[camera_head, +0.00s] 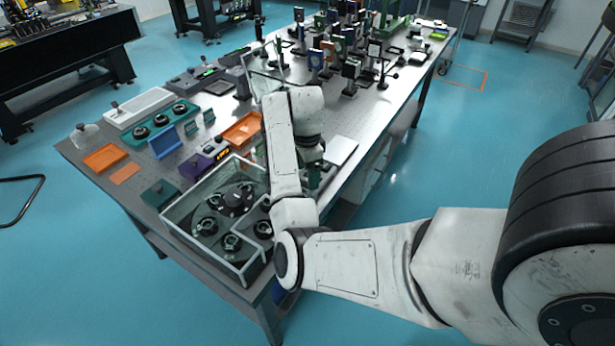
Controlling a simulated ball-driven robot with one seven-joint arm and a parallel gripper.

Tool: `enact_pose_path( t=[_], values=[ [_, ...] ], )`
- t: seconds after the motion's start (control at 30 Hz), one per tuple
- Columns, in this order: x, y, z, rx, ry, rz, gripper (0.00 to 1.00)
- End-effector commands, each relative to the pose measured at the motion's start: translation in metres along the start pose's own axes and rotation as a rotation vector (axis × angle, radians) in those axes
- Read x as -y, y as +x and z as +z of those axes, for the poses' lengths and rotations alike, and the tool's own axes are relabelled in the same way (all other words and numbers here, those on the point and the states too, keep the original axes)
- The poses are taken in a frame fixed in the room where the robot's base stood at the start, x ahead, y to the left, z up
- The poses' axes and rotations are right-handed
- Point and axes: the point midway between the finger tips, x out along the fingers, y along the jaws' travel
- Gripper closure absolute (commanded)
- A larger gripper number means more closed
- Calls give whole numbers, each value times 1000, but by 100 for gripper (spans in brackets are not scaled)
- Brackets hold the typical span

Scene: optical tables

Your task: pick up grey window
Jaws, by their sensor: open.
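I cannot pick out a grey window for certain on the long optical table (235,300). A thin, clear upright pane (262,82) stands behind the top of my white arm, partly hidden by it; I cannot tell whether it is the grey window. My arm reaches in from the right, bends at the table's near edge and runs up over the table. Its wrist end (308,135) points down near the table's right side. My gripper's fingers cannot be made out below the wrist, and the arm hides the table behind it.
A clear-walled box (190,240) with several dark round mounts stands at the near corner. Orange trays (105,157), a teal tray (140,138) and a purple box (198,168) lie left of my arm. Crowded upright optics (350,72) fill the far part. A flat pale plate (340,150) lies right of my wrist.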

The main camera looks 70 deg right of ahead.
Motion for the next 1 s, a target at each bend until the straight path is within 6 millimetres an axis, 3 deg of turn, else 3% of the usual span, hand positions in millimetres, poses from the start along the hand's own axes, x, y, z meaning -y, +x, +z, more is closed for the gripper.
enact_pose_path(
  t=[0.23,0.9,1.0],
  values=[
    [0,1,0,0,0,0,20],
    [0,1,0,0,-1,0,84],
    [0,1,0,0,-1,0,84]
  ],
)
